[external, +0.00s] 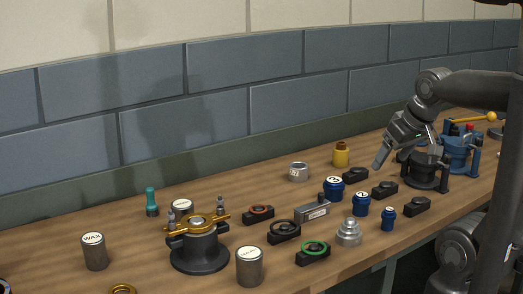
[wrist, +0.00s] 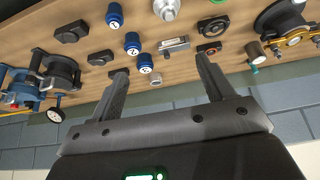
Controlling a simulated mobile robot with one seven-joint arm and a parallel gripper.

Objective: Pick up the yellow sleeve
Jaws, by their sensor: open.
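The yellow sleeve (external: 341,157) is a short upright yellow cylinder with a narrower top. It stands at the back of the wooden bench, near the wall, in the external view. My gripper (external: 381,161) is to the right of it and apart from it, raised over the bench and tilted. In the wrist view my gripper (wrist: 162,66) has its two fingers spread wide, with nothing held between them. I cannot make out the sleeve in the wrist view; it may be hidden by my gripper.
A silver can (external: 299,172) stands left of the sleeve. Blue numbered cylinders (external: 334,188) and black blocks (external: 355,174) stand in front. A dark fixture (external: 427,170) and a blue one (external: 459,154) are at right. A gold-topped fixture (external: 199,248) is at left.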

